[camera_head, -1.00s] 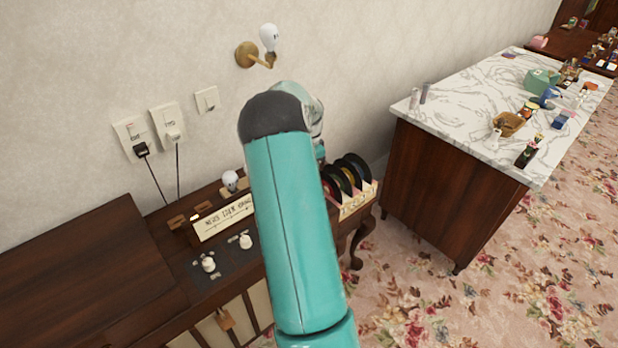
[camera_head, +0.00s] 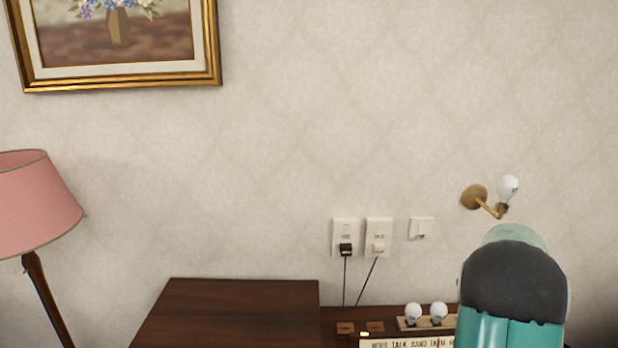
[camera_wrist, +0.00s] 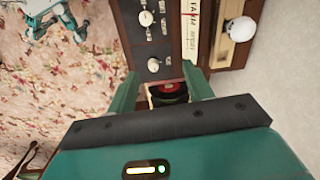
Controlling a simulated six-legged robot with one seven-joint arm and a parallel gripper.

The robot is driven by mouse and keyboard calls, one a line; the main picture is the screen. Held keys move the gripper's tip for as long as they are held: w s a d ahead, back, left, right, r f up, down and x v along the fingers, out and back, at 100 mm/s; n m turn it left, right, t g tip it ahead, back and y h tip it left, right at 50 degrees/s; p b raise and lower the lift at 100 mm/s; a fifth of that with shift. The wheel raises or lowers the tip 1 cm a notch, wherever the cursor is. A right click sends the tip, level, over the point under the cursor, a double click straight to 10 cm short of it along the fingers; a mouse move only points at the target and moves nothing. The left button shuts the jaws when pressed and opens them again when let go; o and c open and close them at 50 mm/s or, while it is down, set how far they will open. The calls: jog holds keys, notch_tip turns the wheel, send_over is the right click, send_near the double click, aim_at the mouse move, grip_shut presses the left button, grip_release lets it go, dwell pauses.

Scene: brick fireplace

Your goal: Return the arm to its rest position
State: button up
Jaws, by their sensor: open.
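My teal arm (camera_head: 510,290) rises at the lower right of the head view, its dark rounded joint in front of the wall. My gripper (camera_wrist: 159,72) shows only in the wrist view. Its two teal fingers stand wide apart, and I see nothing held between them. Beyond the gap, a dark disc with a red label (camera_wrist: 168,91) sits in a small holder. The radio front with its knobs (camera_wrist: 150,41) lies past the fingertips. The head view does not show the gripper.
A brown wooden cabinet (camera_head: 230,315) stands along the wall. White bulbs (camera_head: 413,314) sit on it near my arm, and a wall lamp (camera_head: 476,198) is above. Outlets (camera_head: 345,235), a switch (camera_head: 420,228), a pink lampshade (camera_head: 35,200) and a gold-framed picture (camera_head: 120,83) also show.

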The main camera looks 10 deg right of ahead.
jog(key=s+a+r+n+t, duration=0.15)
jog(key=a+r+n, duration=0.45)
jog(key=a, duration=0.6)
jog(key=s+a+r+n+t, duration=0.1)
jog(key=s+a+r+n, duration=0.15)
jog(key=a+r, duration=0.8)
jog(key=s+a+n+t, duration=0.1)
jog(key=s+a+n, duration=0.4)
jog(key=a, duration=0.4)
jog(key=s+a+f+n+t, duration=0.1)
jog(key=s+a+n, duration=0.4)
jog(key=s+a, duration=0.3)
jog(key=shift+a+n, duration=0.35)
jog(key=shift+a, duration=0.15)
jog(key=shift+d, duration=0.1)
